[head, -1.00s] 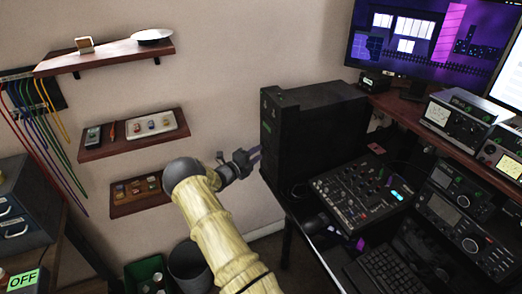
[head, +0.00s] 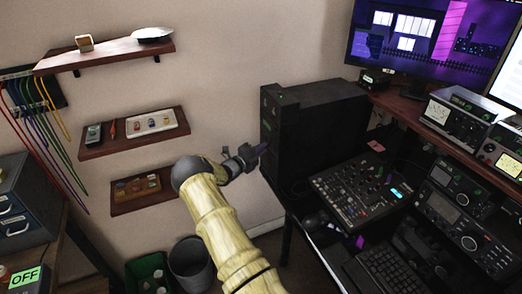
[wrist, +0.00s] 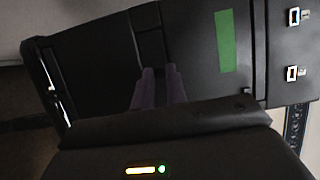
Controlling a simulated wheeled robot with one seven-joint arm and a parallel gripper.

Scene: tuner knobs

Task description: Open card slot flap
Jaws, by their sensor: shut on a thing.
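The black computer tower (head: 320,130) stands on the desk beside the wall, and its front faces my arm. My gripper (head: 260,151) is at the left front of the tower, about mid-height. In the wrist view, the two purplish fingers (wrist: 161,86) point at the tower's dark front and stand close together. A narrow dark upright strip (wrist: 148,32), seemingly the card slot flap, lies just beyond the fingertips. My gripper is shut on it, though the contact itself is too dark to see. How far the flap stands open cannot be told. A green label (wrist: 225,42) is to the right.
A mixer panel (head: 358,186) lies on the desk right of the tower, with a keyboard (head: 385,268) in front. Wall shelves (head: 135,131) hang to the left. A grey bin (head: 190,262) stands on the floor below.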

